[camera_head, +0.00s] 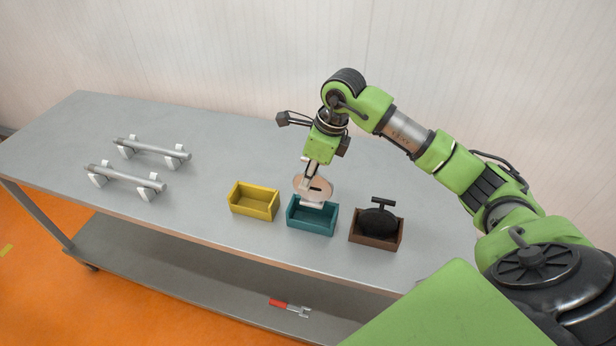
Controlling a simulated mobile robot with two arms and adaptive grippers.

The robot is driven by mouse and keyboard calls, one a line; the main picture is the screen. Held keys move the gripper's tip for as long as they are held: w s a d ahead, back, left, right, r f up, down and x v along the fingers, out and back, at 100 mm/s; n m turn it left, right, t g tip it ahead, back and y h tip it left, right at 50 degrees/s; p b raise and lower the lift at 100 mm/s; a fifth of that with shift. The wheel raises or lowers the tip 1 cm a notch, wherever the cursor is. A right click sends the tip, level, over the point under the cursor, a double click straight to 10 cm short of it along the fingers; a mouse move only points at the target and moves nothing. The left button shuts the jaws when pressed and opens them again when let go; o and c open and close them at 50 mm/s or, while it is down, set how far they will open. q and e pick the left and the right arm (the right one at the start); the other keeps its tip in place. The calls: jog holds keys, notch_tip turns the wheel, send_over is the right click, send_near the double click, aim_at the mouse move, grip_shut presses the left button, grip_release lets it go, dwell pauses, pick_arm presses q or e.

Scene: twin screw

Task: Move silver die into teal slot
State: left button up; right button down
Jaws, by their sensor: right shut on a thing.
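The silver die (313,190) is a round, pale metallic disc with a small stem. It is tilted up at the back of the teal slot (312,222), with its lower edge over the slot's back part. I cannot tell whether it touches the slot. My right gripper (309,176) comes down from above and is shut on the die. The gripper partly hides the die's upper part. The teal slot is a small open-topped box with its inside floor partly visible. My left gripper is not in view.
A yellow box (253,201) stands empty left of the teal slot. A brown box (376,242) to the right holds a black die (378,222). Two metal rods (152,151) (126,178) rest on white supports at left. A red-handled wrench (288,307) lies on the lower shelf.

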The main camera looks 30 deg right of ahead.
aim_at(321, 175)
jog(key=shift+f+b, duration=3.05)
jog(key=shift+f, duration=0.45)
jog(key=shift+f+b, duration=0.55)
jog(key=shift+f, duration=0.05)
jog(key=c, duration=2)
grip_release()
jog(key=shift+c, duration=0.2)
jog(key=shift+s, duration=0.1)
jog(key=v, duration=1.2)
